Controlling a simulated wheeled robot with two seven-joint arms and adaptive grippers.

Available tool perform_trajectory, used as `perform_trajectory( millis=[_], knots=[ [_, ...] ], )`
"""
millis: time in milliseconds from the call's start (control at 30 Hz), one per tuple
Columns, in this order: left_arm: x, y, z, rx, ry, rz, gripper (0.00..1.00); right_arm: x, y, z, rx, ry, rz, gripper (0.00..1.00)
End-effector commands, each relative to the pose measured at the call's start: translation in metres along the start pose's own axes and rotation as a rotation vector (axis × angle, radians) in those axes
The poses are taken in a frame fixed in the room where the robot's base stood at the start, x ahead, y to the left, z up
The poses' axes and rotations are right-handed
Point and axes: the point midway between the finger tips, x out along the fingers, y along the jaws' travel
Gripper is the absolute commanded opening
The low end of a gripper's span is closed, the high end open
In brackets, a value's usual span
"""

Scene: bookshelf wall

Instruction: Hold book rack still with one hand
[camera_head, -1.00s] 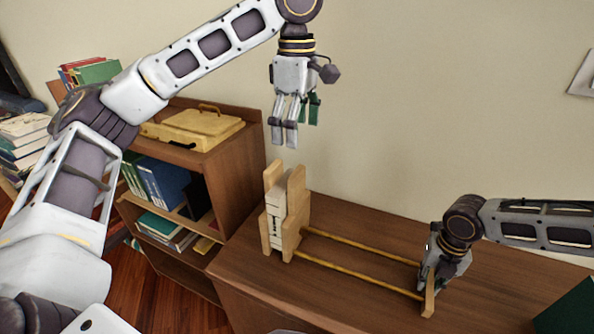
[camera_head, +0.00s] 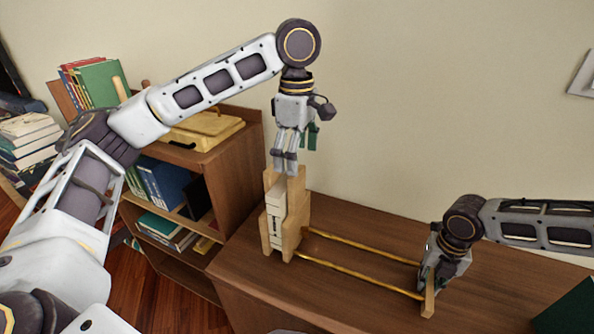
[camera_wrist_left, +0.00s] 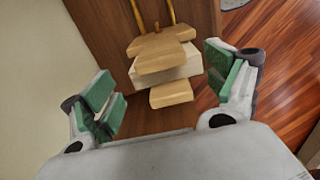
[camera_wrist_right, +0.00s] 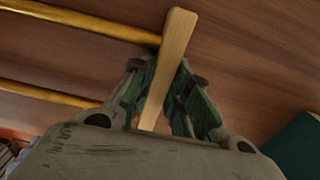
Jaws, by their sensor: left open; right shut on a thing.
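The wooden book rack (camera_head: 360,250) lies on the brown desk, with two yellow rods joining its end boards. White books stand at its left end (camera_head: 275,218), between wooden boards; they also show in the left wrist view (camera_wrist_left: 185,68). My right gripper (camera_head: 430,283) is shut on the rack's right end board, which runs between its green pads in the right wrist view (camera_wrist_right: 165,75). My left gripper (camera_head: 284,168) is open and empty, pointing down just above the rack's left end. In the left wrist view the boards and books lie between and beyond its spread fingers.
A brown shelf unit (camera_head: 238,160) with books and a yellow case (camera_head: 205,130) on top stands to the left. A dark green object (camera_head: 570,308) lies at the desk's right front. The desk behind the rods is clear.

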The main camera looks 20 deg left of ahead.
Motion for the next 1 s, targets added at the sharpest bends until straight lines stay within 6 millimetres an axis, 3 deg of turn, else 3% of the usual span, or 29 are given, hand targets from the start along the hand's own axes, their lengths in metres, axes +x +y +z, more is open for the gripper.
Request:
perform_trajectory(
  millis=[500, 1000],
  knots=[
    [0.045, 0.0, -0.001, -0.001, 0.001, -0.001, 0.88, 0.0, 0.0, 0.0, 0.002, -0.001, 0.0, 0.0],
    [0.055, 0.0, 0.0, 0.0, 0.0, 0.0, 0.88, 0.0, 0.0, 0.0, 0.002, -0.001, 0.0, 0.0]
  ],
)
